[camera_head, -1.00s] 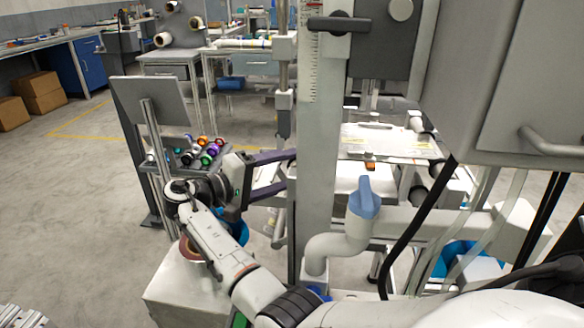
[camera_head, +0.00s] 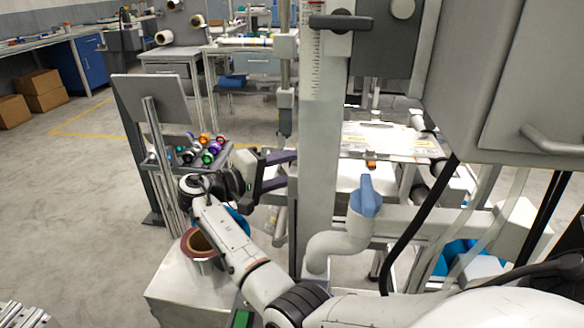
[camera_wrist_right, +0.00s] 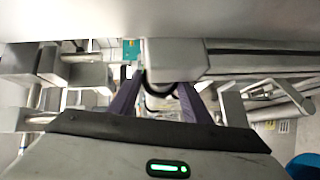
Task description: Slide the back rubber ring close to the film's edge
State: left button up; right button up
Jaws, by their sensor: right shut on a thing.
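My right gripper (camera_head: 288,170) has two dark purple fingers that point right, with their tips at the upright grey-white column (camera_head: 318,140). It also shows in the right wrist view (camera_wrist_right: 160,88), where a black curved thing (camera_wrist_right: 158,90), which looks like the rubber ring, sits between the fingers. The gripper is shut on it, though the grip itself is hard to make out. In the head view the held thing is hidden at the column. I cannot make out the film's edge. My left gripper is not in view.
A reel with a reddish-brown rim (camera_head: 200,243) stands on a white box (camera_head: 175,285) below my arm. A rack of colored rolls (camera_head: 205,150) stands behind the gripper. A blue-handled valve (camera_head: 366,195) and pipe are to the right.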

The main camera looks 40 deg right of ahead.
jog(key=w+d, duration=0.2)
jog(key=shift+w+d+b, duration=0.1)
jog(key=shift+d+b, duration=0.25)
jog(key=shift+b, duration=0.05)
jog(key=o, duration=1.5)
jog(key=shift+a, duration=0.15)
jog(key=a, duration=0.3)
jog(key=a+r, duration=0.1)
jog(key=a, duration=0.2)
jog(key=w+a, duration=0.1)
jog(key=a, duration=0.3)
jog(key=shift+r, duration=0.25)
